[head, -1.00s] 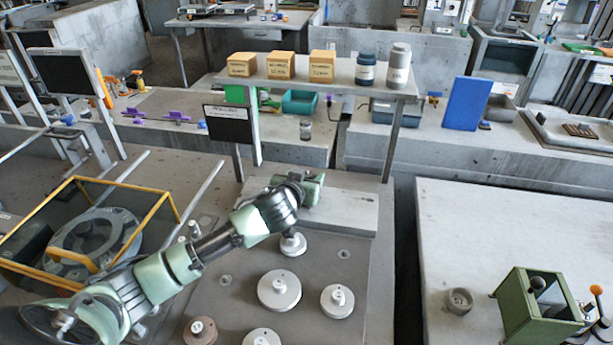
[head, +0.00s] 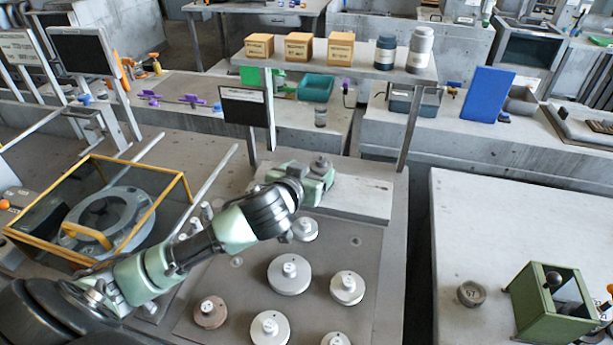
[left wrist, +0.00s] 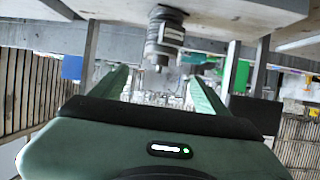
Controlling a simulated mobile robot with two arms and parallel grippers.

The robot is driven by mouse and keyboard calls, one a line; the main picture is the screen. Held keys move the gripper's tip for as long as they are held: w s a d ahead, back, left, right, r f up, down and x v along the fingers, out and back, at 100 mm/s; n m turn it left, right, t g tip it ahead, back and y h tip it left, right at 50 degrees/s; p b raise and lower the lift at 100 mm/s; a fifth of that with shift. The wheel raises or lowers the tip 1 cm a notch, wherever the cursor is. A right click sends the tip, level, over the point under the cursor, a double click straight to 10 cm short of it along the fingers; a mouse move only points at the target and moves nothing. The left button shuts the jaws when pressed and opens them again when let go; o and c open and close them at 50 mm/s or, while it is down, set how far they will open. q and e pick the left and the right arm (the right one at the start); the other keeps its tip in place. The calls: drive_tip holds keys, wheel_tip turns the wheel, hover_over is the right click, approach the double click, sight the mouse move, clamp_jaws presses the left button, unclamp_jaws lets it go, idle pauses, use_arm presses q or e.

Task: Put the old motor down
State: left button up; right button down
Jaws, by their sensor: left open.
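The gripper hides part of the motor's lower side in the head view. My right gripper is not in view.
Several white knobbed discs (head: 289,275) and a brown one (head: 210,312) lie on the mat in front of the slab. A yellow-framed box (head: 187,190) stands left. A shelf (head: 350,70) with boxes and bottles overhangs behind. The right table (head: 510,230) has free room.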

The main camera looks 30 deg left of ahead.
use_arm(q)
drive_tip(key=v, duration=0.2)
drive_tip(key=shift+s+r, duration=0.2)
drive_tip(key=shift+s, duration=0.1)
